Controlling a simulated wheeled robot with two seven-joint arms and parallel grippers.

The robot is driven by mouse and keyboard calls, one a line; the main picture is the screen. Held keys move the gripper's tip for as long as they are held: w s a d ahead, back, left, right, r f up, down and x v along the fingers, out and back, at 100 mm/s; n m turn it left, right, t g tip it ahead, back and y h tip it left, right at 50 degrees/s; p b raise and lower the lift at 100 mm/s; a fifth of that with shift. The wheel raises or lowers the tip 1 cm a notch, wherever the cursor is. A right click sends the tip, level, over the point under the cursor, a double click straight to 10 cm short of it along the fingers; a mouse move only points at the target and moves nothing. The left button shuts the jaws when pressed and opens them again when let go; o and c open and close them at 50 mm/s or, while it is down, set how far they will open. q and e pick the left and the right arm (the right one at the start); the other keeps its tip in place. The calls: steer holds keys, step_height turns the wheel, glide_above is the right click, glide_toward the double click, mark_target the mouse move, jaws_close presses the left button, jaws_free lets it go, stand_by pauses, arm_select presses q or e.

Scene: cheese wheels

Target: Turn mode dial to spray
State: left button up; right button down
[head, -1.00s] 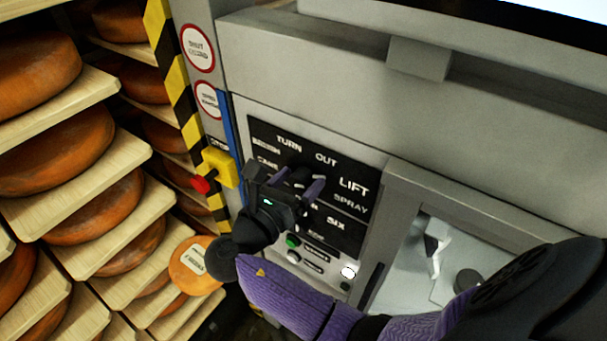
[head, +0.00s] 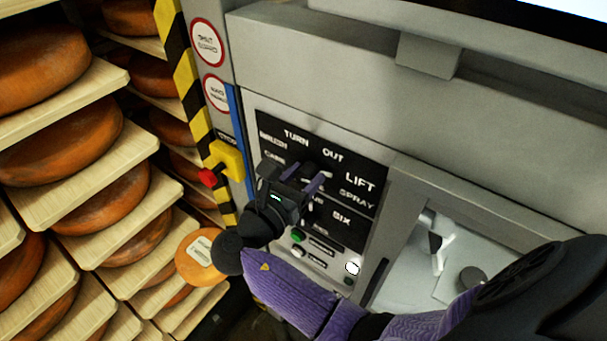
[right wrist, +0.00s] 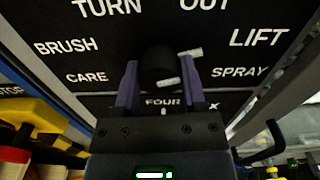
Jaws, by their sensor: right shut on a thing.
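The black mode dial (right wrist: 158,66) sits on a black label panel (head: 342,174) reading TURN, OUT, LIFT, SPRAY, BRUSH and CARE. My right gripper (right wrist: 161,78) is shut on the dial, one purple finger on each side of it. In the head view, my right gripper (head: 303,183) hides most of the dial. A white bar (right wrist: 190,53) at the dial's upper right points right and slightly up, roughly toward LIFT. The SPRAY label (right wrist: 239,72) is lower right, below the LIFT label (right wrist: 258,38). My left gripper is not in view.
Below are a FOUR label (right wrist: 162,102), a SIX label (head: 341,217) and a green button (head: 298,236). A yellow block with a red knob (head: 208,177) stands left of the panel. Shelves of cheese wheels (head: 60,145) fill the left. An open recess (head: 440,262) lies right.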

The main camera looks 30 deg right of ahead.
steer(key=m, duration=0.4)
steer(key=shift+m, duration=1.7)
steer(key=shift+c, duration=0.9)
jaws_free()
